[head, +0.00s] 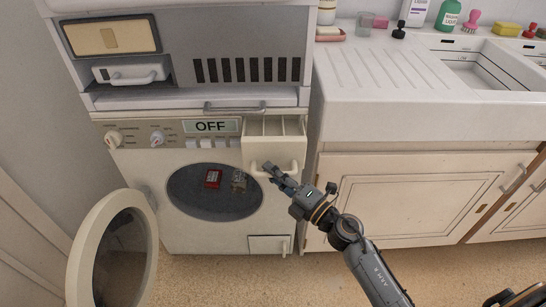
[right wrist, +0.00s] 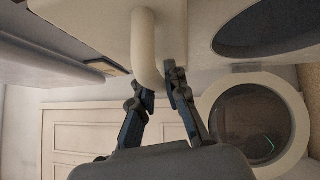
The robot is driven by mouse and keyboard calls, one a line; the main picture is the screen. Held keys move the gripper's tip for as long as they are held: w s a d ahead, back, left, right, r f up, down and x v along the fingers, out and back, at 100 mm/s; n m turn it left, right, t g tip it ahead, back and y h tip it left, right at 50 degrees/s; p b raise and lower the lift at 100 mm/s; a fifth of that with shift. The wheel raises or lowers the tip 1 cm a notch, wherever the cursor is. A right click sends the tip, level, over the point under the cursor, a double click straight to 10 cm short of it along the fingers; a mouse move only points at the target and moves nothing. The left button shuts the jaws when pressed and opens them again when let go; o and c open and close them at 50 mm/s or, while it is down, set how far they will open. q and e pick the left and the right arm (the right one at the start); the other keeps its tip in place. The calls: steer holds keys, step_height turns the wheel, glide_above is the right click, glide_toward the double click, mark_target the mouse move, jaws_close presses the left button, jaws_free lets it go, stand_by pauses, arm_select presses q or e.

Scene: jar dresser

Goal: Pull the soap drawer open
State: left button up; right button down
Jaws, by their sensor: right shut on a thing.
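The soap drawer (head: 270,150) is at the upper right of the white washing machine's front. It stands out from the machine, and its open top shows compartments. Its pale curved handle (head: 286,169) is on the drawer front. My right gripper (head: 269,170) is at this handle, shut on it. In the right wrist view the handle (right wrist: 147,45) runs down between the two dark fingertips of my right gripper (right wrist: 160,88), with the pale drawer front (right wrist: 85,22) behind it. My left gripper is not in view.
The washing machine's round door (head: 122,255) hangs open at the left. A dryer-like unit (head: 205,35) stands above the machine. A sink counter (head: 380,85) with bottles is at the right. The floor in front is clear.

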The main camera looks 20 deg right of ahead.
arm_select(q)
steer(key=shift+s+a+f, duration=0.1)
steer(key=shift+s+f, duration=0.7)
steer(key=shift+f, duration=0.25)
arm_select(e)
steer(key=s+a, duration=0.2)
steer(key=s, duration=0.5)
steer(key=c, duration=1.3)
jaws_free()
steer(key=shift+c, duration=0.2)
steer(key=v, duration=1.2)
steer(key=shift+f, duration=0.1)
